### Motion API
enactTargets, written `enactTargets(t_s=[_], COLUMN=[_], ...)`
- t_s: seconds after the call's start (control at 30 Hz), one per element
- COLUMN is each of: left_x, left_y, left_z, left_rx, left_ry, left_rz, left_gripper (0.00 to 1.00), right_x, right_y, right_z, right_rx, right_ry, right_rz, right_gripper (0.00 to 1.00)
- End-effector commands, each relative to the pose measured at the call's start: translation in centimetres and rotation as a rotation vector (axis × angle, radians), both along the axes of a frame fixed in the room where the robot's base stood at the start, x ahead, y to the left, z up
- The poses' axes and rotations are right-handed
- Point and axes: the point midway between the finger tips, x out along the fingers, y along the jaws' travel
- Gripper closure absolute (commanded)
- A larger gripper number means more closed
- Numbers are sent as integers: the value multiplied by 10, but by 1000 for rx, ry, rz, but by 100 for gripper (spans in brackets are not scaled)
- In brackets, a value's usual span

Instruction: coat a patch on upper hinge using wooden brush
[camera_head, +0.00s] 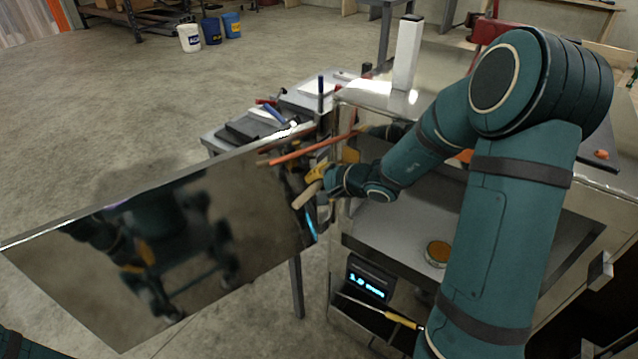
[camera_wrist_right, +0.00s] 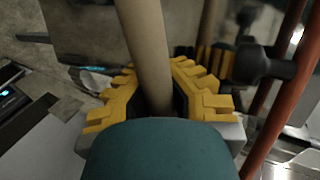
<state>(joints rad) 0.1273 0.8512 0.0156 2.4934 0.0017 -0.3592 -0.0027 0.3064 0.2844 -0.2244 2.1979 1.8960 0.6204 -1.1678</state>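My right gripper (camera_head: 316,180) is shut on the wooden brush (camera_head: 306,196), near the hinge-side edge of the open metal door (camera_head: 110,290). In the right wrist view, the brush's pale handle (camera_wrist_right: 148,50) runs between the yellow finger pads of the gripper (camera_wrist_right: 165,95). The bristles are not clearly visible. The upper hinge cannot be made out with certainty; dark fittings crowd the door edge behind the gripper. A round tin with orange-brown contents (camera_head: 437,251) stands on the grey shelf (camera_head: 385,225). My left gripper is out of view.
A reddish rod (camera_head: 300,151) crosses above the gripper and a red rod (camera_wrist_right: 278,95) passes close beside it in the wrist view. A lit display (camera_head: 367,283) and yellow-handled tool (camera_head: 400,320) are below the shelf. A tool-laden side table (camera_head: 225,145) stands behind the door.

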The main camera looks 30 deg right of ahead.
Motion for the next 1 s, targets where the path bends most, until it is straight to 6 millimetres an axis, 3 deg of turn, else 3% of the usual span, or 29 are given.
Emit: enactTargets(t_s=[0.17,0.7,1.0], left_x=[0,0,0], left_y=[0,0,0], left_z=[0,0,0], left_rx=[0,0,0], left_ry=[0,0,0], left_rz=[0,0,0], left_gripper=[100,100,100], right_x=[-1,-19,-23], right_y=[1,45,55], right_z=[0,0,0], right_rx=[0,2,-1], right_ry=[-1,-1,-1], right_rz=[0,2,0], right_gripper=[100,100,100])
